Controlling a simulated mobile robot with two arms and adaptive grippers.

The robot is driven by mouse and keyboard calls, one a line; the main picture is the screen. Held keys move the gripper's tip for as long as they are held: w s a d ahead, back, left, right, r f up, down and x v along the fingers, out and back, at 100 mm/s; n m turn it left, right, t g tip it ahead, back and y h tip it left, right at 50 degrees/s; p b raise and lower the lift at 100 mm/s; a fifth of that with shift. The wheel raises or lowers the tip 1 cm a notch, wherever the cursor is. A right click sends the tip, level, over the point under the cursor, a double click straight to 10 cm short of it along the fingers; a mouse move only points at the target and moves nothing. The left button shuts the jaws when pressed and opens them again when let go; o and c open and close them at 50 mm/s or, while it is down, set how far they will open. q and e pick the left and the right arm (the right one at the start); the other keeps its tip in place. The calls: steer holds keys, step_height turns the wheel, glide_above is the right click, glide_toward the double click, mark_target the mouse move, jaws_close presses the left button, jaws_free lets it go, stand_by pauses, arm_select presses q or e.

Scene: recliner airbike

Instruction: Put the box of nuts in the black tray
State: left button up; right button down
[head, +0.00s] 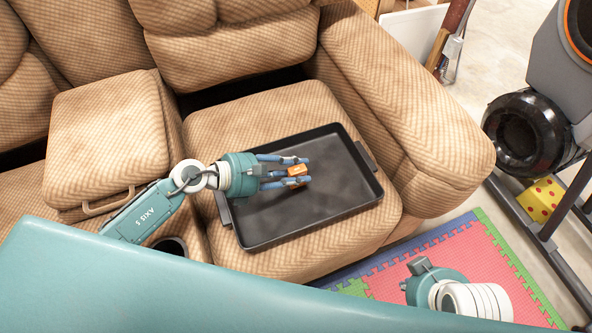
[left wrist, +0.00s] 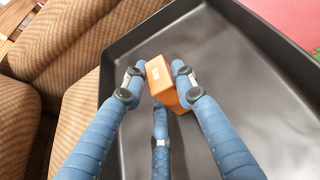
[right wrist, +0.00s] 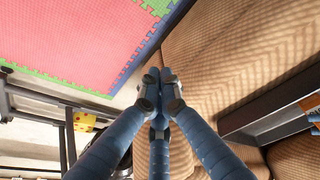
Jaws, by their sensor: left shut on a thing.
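The box of nuts is a small orange box (head: 297,172) held between the fingers of my left gripper (head: 285,173), over the middle of the black tray (head: 262,241). In the left wrist view the box (left wrist: 163,82) sits between the blue fingertips (left wrist: 158,80), with the dark tray floor (left wrist: 255,100) behind it. I cannot tell whether the box touches the tray floor. The tray lies on the recliner seat. My right gripper is hidden in the head view; in the right wrist view its fingertips (right wrist: 160,88) are together with nothing between them.
The tray rests on a brown recliner seat (head: 235,115) with a thick armrest (head: 420,120) at right. A coloured foam mat (head: 455,255) covers the floor. An exercise bike (head: 530,130) and a yellow dotted box (head: 540,200) stand at far right.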

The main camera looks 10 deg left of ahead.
arm_select(q)
steer(key=shift+f, duration=0.1)
steer(key=o, duration=1.1)
